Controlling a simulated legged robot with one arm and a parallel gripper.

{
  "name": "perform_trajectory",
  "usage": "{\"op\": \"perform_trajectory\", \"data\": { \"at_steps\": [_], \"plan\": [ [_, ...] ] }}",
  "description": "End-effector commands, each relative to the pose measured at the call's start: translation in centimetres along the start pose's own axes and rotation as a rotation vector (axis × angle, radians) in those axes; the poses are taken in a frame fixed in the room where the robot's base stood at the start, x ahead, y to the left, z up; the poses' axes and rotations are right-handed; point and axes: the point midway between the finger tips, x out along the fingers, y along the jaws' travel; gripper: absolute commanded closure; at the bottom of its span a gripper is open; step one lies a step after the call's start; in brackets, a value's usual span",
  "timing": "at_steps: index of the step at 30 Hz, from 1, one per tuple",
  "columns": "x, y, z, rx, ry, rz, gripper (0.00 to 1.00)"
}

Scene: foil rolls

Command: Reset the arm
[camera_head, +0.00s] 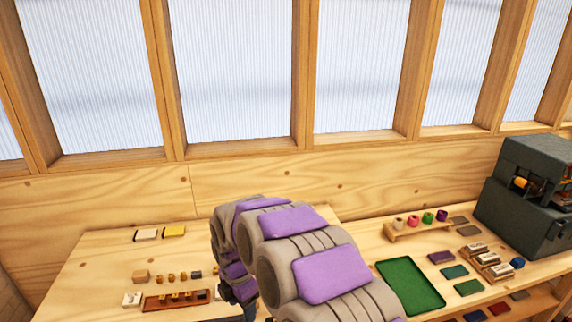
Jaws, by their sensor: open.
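My arm, grey with purple pads, rises from the bottom edge and bends over the wooden workbench (95,265). Its far end hangs down on the left side of the bend. My gripper (246,305) shows only in part there, low in the picture, partly covered by my own arm links. It is open, and I see nothing held in it. The fingertips are hard to make out.
Small wooden blocks and a brown tray (165,302) lie left of my arm. A green tray (411,311), a rack of colored rolls (420,228), several flat pieces and a dark machine (525,195) stand to the right. A windowed wooden wall (255,172) closes the back.

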Motion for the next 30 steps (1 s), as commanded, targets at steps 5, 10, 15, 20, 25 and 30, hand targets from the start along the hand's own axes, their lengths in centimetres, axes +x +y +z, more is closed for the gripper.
{"op": "perform_trajectory", "data": {
  "at_steps": [5, 10, 15, 20, 25, 30],
  "plan": [
    [-2.8, -6.3, 2.0, 0.334, 0.012, -0.016, 0.39],
    [-4.6, -12.3, 3.1, 0.660, 0.013, -0.038, 0.39],
    [-5.8, -18.4, 3.3, 0.991, 0.005, -0.058, 0.39],
    [-6.3, -24.4, 2.9, 1.309, -0.007, -0.082, 0.39],
    [-6.0, -30.6, 1.6, 1.653, -0.025, -0.110, 0.39],
    [-5.2, -36.1, -0.3, 1.987, -0.047, -0.133, 0.39]
  ]
}}
